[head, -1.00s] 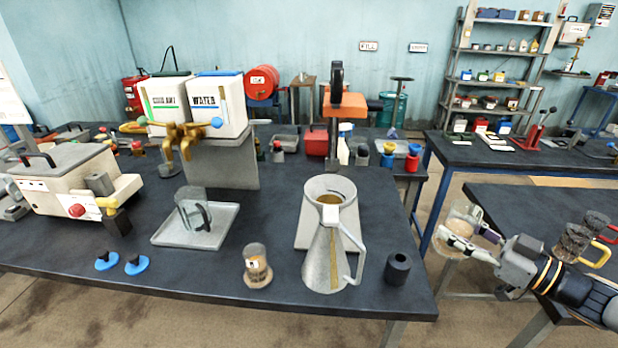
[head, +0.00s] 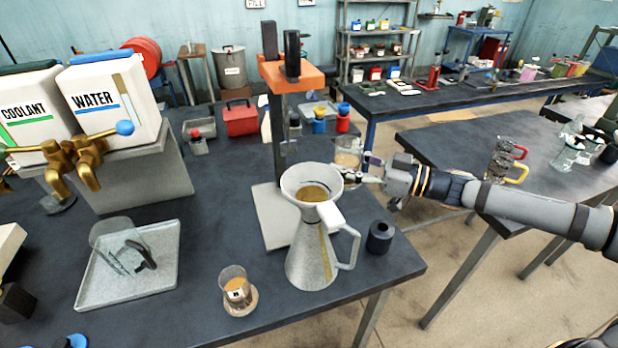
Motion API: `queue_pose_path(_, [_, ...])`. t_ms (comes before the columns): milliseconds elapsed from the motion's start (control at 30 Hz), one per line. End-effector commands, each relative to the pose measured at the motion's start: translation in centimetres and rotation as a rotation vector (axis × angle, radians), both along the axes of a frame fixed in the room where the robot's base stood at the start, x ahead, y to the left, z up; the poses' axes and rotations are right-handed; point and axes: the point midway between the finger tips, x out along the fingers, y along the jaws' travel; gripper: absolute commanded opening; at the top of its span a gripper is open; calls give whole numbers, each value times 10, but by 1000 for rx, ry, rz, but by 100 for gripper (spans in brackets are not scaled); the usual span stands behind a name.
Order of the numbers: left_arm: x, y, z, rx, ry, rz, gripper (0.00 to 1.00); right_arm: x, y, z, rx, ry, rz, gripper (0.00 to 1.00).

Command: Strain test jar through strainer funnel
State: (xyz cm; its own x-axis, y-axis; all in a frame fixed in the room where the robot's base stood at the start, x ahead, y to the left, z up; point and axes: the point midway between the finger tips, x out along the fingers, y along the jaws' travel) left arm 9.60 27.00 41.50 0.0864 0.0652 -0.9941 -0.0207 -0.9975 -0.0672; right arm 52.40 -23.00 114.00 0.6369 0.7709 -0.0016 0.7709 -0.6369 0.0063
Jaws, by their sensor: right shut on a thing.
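My right gripper (head: 362,172) is shut on a clear glass jar (head: 348,150) with a tan tint low inside. It holds the jar up, just behind and right of the funnel's rim in the picture; I cannot tell whether they touch. The wide grey strainer funnel top (head: 290,187) sits over a cone-shaped grey can (head: 305,262) with a handle and a tan gauge strip. Brownish material shows inside the funnel; the mesh cannot be made out. A small labelled glass jar (head: 236,289) with tan contents stands on a round coaster at the front. My left gripper is out of view.
A black cylinder (head: 380,237) stands right of the can. A press with an orange head (head: 285,75) rises behind it. A grey tray (head: 165,275) with a clear jug lies left. WATER (head: 105,100) and COOLANT (head: 25,108) tanks stand back left. Mugs (head: 505,160) stand on the right table.

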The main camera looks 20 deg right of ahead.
Motion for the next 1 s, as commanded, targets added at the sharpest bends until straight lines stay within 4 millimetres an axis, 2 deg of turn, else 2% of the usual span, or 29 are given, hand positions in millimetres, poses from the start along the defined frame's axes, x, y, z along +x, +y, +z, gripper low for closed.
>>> queue_pose_path(400, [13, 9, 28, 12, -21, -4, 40, -5, 7, 11, -131, -94, 4, 10])
queue_pose_path(667, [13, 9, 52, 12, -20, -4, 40, -11, 14, 18, -269, -192, 4, 10])
queue_pose_path(800, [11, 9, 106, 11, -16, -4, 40, -13, 18, 65, -335, -239, 4, 10])
queue_pose_path(967, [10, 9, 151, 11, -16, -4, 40, -17, 23, 102, -405, -289, 4, 10])
queue_pose_path(1000, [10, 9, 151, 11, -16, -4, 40, -20, 27, 97, -452, -321, 4, 10])
